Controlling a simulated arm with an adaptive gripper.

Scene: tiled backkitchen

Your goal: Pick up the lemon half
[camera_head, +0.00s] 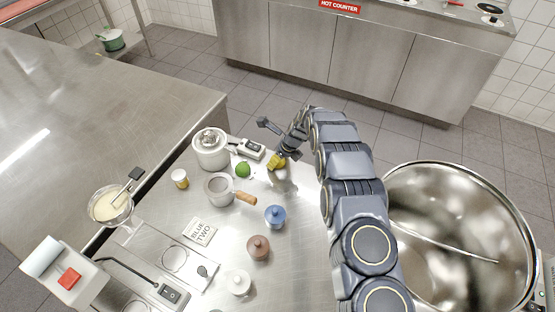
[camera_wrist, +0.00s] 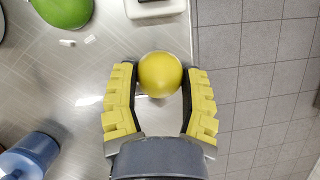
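The lemon half (camera_wrist: 160,75) shows in the wrist view as a smooth yellow dome, rounded side toward the camera. It sits between the fingertips of my gripper (camera_wrist: 160,85). Both yellow-padded fingers lean inward and appear to touch its sides. I cannot tell whether it rests on the steel counter or is slightly above it. In the head view my gripper (camera_head: 278,161) is low at the counter's far edge, right of a green lime (camera_head: 243,170). There I cannot tell the lemon half apart from the yellow pads.
A lidded steel pot (camera_head: 210,149), a black-and-white device (camera_head: 246,147) and a wooden-handled saucepan (camera_head: 220,188) stand to the left. A blue lidded jar (camera_head: 275,217) and brown jar (camera_head: 259,248) are nearer. A large steel bowl (camera_head: 515,205) is at right. The counter edge and floor lie close by.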

